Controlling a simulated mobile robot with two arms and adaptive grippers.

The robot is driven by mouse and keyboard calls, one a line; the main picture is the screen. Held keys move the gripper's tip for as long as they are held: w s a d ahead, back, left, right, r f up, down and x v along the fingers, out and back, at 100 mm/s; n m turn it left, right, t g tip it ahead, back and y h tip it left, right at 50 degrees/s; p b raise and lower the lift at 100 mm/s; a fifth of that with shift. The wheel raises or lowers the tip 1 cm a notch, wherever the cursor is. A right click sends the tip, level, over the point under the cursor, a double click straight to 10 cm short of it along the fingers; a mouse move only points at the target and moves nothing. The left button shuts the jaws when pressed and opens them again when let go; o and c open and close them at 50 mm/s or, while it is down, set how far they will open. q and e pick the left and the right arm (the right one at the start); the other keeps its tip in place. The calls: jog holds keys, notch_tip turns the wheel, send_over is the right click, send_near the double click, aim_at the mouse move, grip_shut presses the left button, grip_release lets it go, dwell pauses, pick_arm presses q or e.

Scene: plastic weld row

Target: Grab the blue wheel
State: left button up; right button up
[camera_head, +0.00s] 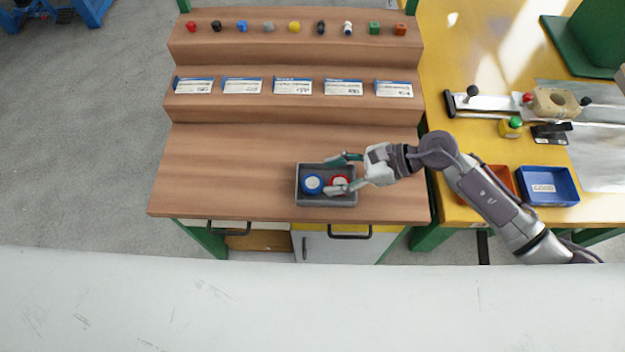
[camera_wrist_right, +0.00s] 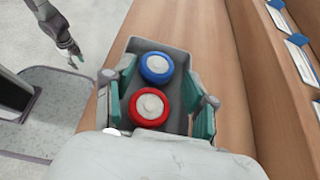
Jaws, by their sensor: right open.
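The blue wheel (camera_head: 312,184) has a pale hub and lies in the left part of a small grey tray (camera_head: 326,204) near the table's front edge. A red wheel (camera_head: 340,183) lies beside it on the right, partly hidden by a finger. My right gripper (camera_head: 331,175) is open over the tray, nearer the red wheel. In the right wrist view, the blue wheel (camera_wrist_right: 156,68) lies beyond the red wheel (camera_wrist_right: 149,107), and the open fingers show on both sides of the tray.
Shelf steps behind hold a row of labelled cards (camera_head: 292,86) and several small coloured parts (camera_head: 295,27). An orange bin (camera_head: 500,180) and a blue bin (camera_head: 548,186) stand on the yellow table at right. The wooden surface left of the tray is clear.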

aim_at(315, 182)
jog(key=x, duration=0.2)
jog(key=p+x, duration=0.1)
jog(key=x, duration=0.1)
jog(key=shift+a+f, duration=0.2)
jog(key=shift+f, duration=0.3)
jog(key=c, duration=0.8)
jog(key=shift+o, duration=0.2)
jog(key=shift+r, duration=0.15)
